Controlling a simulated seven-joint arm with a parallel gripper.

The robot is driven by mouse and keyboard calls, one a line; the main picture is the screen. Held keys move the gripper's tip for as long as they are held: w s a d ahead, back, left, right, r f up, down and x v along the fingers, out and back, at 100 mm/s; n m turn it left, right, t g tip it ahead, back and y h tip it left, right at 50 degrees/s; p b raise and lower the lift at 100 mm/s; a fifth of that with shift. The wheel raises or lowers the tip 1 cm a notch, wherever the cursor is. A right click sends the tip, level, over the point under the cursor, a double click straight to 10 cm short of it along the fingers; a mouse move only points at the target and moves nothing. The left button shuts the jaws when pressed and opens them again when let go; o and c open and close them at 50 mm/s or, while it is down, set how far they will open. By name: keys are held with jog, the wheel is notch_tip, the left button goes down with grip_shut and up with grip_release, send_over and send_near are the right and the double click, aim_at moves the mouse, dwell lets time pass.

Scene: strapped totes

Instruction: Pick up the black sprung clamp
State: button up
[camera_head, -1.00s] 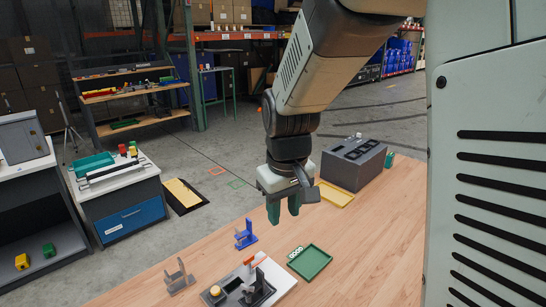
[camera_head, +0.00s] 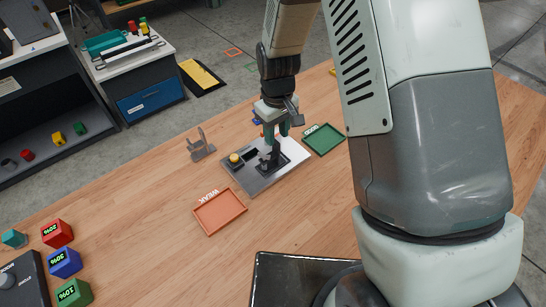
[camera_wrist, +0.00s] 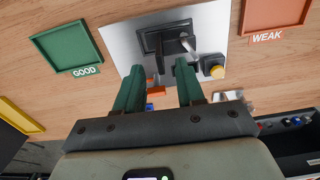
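A black upright piece (camera_head: 273,158), which looks like the black clamp, stands on a grey and white board (camera_head: 297,153). In the wrist view the black piece (camera_wrist: 154,43) shows beyond my fingertips, with a pale rod beside it; its exact shape is unclear. My gripper (camera_head: 277,138) points down over the far part of the board, just beyond the black piece in the head view. In the wrist view my gripper (camera_wrist: 159,68) has its green fingers apart with nothing held. I cannot tell the exact height gap.
The board has a yellow button (camera_head: 234,158). A green GOOD tray (camera_head: 324,147) lies right, an orange WEAK tray (camera_head: 220,212) nearer. A grey clamp-like stand (camera_head: 201,151) is left of the board. A blue piece (camera_wrist: 150,106) and orange piece (camera_wrist: 156,90) show between my fingers.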

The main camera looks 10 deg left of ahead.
aim_at(276, 141)
notch_tip(276, 141, down, 4)
jog(key=shift+f, duration=0.15)
grip_shut()
dwell(1.4)
